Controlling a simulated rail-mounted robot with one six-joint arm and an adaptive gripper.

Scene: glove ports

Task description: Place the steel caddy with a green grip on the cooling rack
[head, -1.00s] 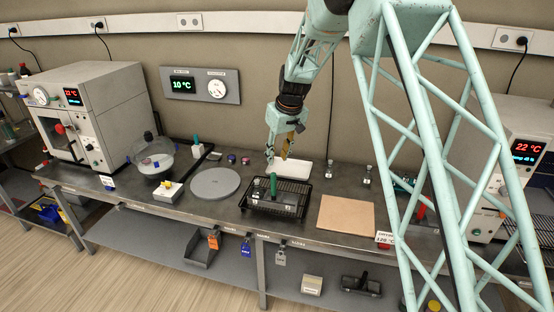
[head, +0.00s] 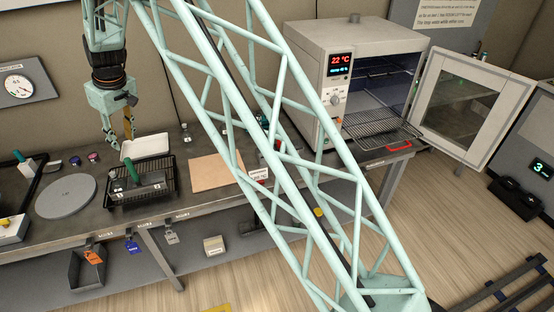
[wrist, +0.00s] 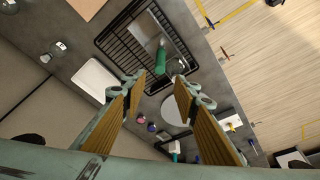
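The steel caddy (head: 152,181) with its upright green grip (head: 132,172) sits inside a black wire basket (head: 170,187) on the bench. In the wrist view the caddy (wrist: 150,33) and green grip (wrist: 162,60) show near the top. A silver wire rack (head: 375,130) juts from the open oven at the right; I cannot tell whether this or the black basket is the cooling rack. My gripper (head: 120,140) hangs above the bench behind the basket, apart from the caddy. In the wrist view its fingers (wrist: 160,90) are spread and empty.
A white tray (head: 146,146) lies behind the basket. A grey round plate (head: 66,196) is left of it and a tan board (head: 214,172) right. The oven door (head: 466,105) stands open. My arm's lattice crosses the middle and hides part of the bench.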

